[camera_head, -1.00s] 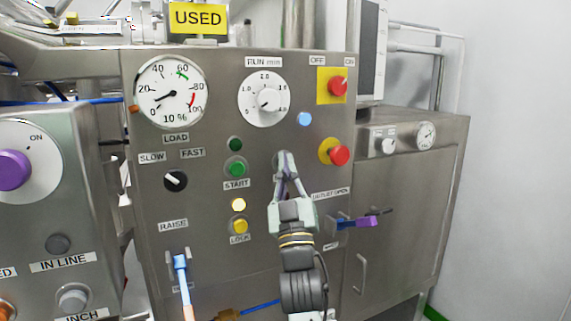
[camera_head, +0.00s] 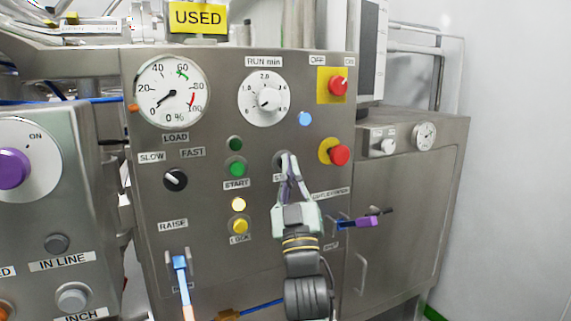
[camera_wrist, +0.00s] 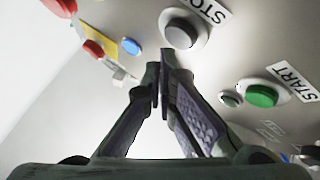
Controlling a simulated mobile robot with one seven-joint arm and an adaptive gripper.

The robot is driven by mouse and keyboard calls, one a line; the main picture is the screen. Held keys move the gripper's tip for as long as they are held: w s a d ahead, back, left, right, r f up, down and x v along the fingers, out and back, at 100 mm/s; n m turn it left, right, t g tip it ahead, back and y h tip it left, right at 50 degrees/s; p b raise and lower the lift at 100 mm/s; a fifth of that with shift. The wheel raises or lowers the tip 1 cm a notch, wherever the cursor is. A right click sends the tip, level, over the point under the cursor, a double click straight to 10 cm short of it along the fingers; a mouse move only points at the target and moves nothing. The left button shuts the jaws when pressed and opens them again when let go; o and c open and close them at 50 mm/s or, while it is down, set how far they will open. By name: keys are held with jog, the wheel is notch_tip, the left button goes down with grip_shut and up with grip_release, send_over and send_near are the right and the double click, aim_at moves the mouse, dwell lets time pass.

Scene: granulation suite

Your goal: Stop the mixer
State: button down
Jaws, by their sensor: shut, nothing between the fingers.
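The mixer's control panel (camera_head: 215,205) faces me. A grey STOP button (camera_wrist: 181,32) shows in the wrist view, just beyond my fingertips. In the head view the button (camera_head: 279,158) shows only partly behind my fingers. My gripper (camera_head: 288,157) is shut and empty, with its tips at or just in front of the button's lower edge; I cannot tell whether they touch. It also shows in the wrist view (camera_wrist: 163,75). The load gauge (camera_head: 172,92) reads about 0 %. The green START button (camera_head: 236,167) is to the left of STOP.
Red knobs on yellow plates (camera_head: 338,85) sit at the panel's right, the lower one (camera_head: 340,155) near my gripper. A blue lamp (camera_head: 305,118) is above. A purple-handled outlet lever (camera_head: 359,222) sticks out at the right. A yellow LOCK button (camera_head: 240,226) is lower left.

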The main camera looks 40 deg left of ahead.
jog(key=shift+s+d+b, duration=0.1)
jog(key=shift+s+d, duration=0.25)
jog(key=shift+d, duration=0.4)
jog(key=shift+s+d+b, duration=0.1)
jog(key=shift+s+d, duration=0.2)
jog(key=shift+d, duration=0.5)
jog(key=shift+s+d+b, duration=0.1)
jog(key=shift+s+d, duration=0.25)
jog(key=shift+d, duration=0.4)
